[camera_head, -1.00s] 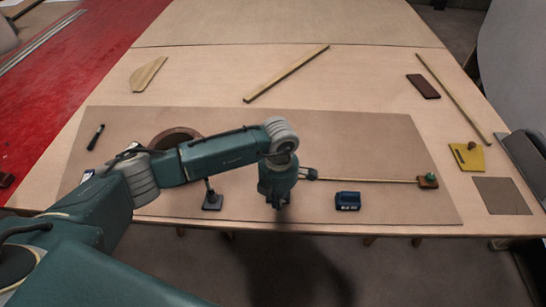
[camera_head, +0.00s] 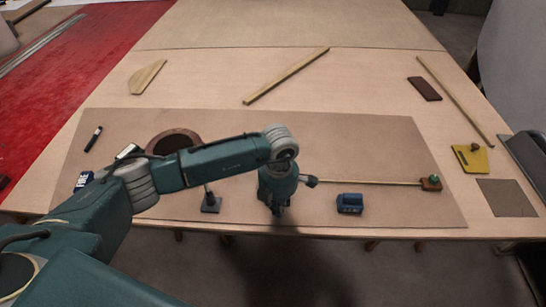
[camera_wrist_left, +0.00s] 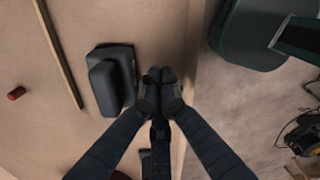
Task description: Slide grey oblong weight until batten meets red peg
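My left gripper (camera_head: 277,210) points down near the table's front edge; in the left wrist view its fingertips (camera_wrist_left: 159,75) are together with nothing between them. The dark grey oblong weight (camera_wrist_left: 110,80) lies just left of them, with a gap.
The board's back right is clear.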

